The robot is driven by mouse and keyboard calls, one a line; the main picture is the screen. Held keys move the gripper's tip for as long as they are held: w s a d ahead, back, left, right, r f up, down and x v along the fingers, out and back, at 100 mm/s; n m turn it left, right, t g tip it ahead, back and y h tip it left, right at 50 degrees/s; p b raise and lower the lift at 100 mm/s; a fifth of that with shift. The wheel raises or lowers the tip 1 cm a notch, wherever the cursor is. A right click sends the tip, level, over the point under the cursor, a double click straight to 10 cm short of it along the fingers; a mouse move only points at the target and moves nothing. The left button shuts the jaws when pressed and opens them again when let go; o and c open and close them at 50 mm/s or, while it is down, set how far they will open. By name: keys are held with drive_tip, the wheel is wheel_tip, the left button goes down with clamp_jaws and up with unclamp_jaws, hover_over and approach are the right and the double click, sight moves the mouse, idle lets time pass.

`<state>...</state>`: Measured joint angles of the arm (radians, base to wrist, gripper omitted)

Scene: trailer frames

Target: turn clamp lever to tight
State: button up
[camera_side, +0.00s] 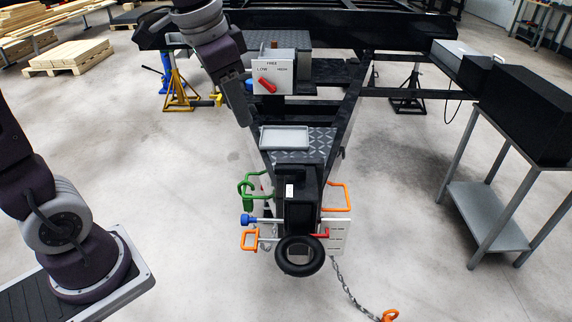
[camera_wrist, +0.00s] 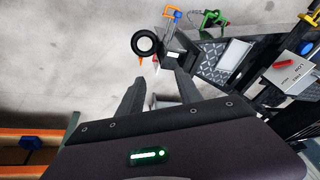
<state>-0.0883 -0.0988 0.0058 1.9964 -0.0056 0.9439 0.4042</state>
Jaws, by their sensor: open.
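A red lever (camera_side: 320,235) sits beside a white marked plate (camera_side: 338,238) at the front of the black trailer frame, just above the black wheel (camera_side: 299,256). It looks like the clamp lever, but its label is too small to read. Its exact angle is unclear. My gripper (camera_wrist: 158,86) is open and empty, with its fingers apart in the wrist view. In the side view my arm hangs left of the grey selector box (camera_side: 288,76), well behind the wheel. The wheel also shows in the wrist view (camera_wrist: 144,43), beyond my fingers.
The selector box has a red handle (camera_side: 267,85) and the words LOW, FREE and HIGH. Green (camera_side: 247,188) and orange (camera_side: 337,197) handles and a blue knob (camera_side: 248,219) crowd the front. A grey tray (camera_side: 284,138) lies on the frame. A bench (camera_side: 487,215) stands right.

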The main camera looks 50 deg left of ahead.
drive_tip(key=w+a+f+m+g, duration=0.1)
drive_tip(key=w+a+f, duration=0.1)
drive_tip(key=w+f, duration=0.35)
drive_tip(key=m+g, duration=0.2)
drive_tip(key=m, duration=0.2)
hover_over(284, 166)
wheel_tip(284, 166, down, 16)
drive_tip(key=shift+s, duration=0.1)
wheel_tip(284, 166, down, 7)
drive_tip(key=shift+f, duration=0.1)
clamp_jaws()
